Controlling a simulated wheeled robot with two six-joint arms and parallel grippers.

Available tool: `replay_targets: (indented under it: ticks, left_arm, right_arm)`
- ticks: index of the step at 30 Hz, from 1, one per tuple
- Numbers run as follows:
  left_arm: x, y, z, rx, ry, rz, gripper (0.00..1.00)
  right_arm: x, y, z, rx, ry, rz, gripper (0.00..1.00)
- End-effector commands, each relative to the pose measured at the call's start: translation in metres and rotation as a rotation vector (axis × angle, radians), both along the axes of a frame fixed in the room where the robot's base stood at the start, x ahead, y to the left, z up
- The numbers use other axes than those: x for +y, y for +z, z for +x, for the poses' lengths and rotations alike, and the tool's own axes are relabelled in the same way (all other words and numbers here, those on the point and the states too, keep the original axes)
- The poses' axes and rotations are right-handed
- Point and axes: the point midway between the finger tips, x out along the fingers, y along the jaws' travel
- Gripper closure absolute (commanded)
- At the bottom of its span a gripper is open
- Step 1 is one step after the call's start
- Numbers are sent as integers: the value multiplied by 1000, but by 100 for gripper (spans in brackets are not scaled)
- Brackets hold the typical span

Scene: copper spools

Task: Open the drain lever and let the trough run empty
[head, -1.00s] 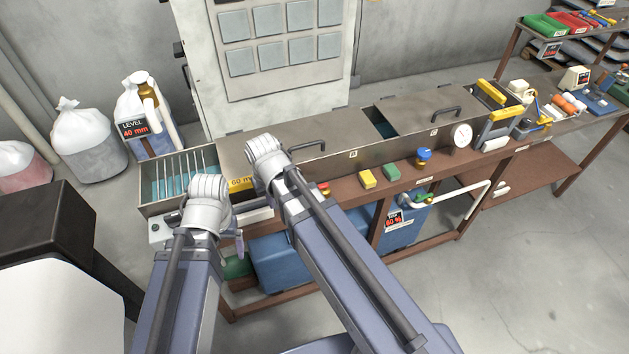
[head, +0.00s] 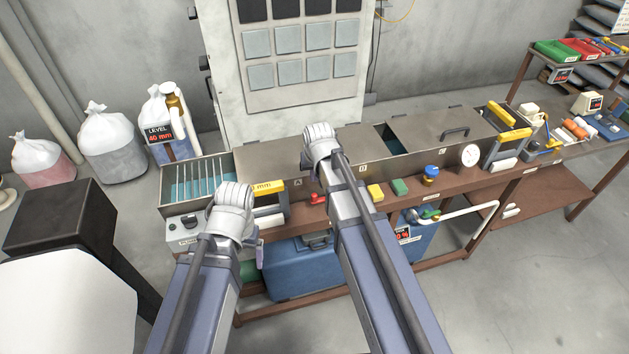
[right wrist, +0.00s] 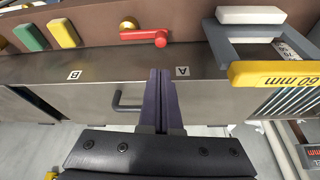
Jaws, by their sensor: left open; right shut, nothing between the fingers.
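The red lever (right wrist: 145,37) with a brass pivot (right wrist: 128,22) sits on the brown ledge beside the trough and lies roughly level. It shows partly in the head view (head: 318,198), beside my right arm. The trough (head: 300,183) is a long grey metal box with lids; bluish liquid shows at its open left end (head: 190,188). My right gripper (right wrist: 160,72) is shut and empty over the trough, near the A mark and apart from the lever. My left gripper (head: 258,252) is mostly hidden behind its arm, low in front of the ledge; a purple finger shows.
The level display (head: 160,133) reads 40 mm. A yellow-handled gate marked 60 mm (right wrist: 277,73) stands near the lever. Yellow (head: 375,192) and green (head: 400,187) blocks lie on the ledge. A blue tank (head: 290,270) stands below.

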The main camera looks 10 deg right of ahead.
Motion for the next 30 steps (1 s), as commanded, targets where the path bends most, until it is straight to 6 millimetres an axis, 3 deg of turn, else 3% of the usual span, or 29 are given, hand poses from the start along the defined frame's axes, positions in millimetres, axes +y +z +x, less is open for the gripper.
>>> replay_targets:
  ticks: [19, 30]
  left_arm:
    - [0, -81, 0, 0, -2, 1, 12]
    - [0, -90, 0, 0, -1, 1, 12]
  right_arm:
    - [-3, -81, 27, 0, 0, 0, 100]
    - [-4, -90, 31, 0, 0, 0, 100]
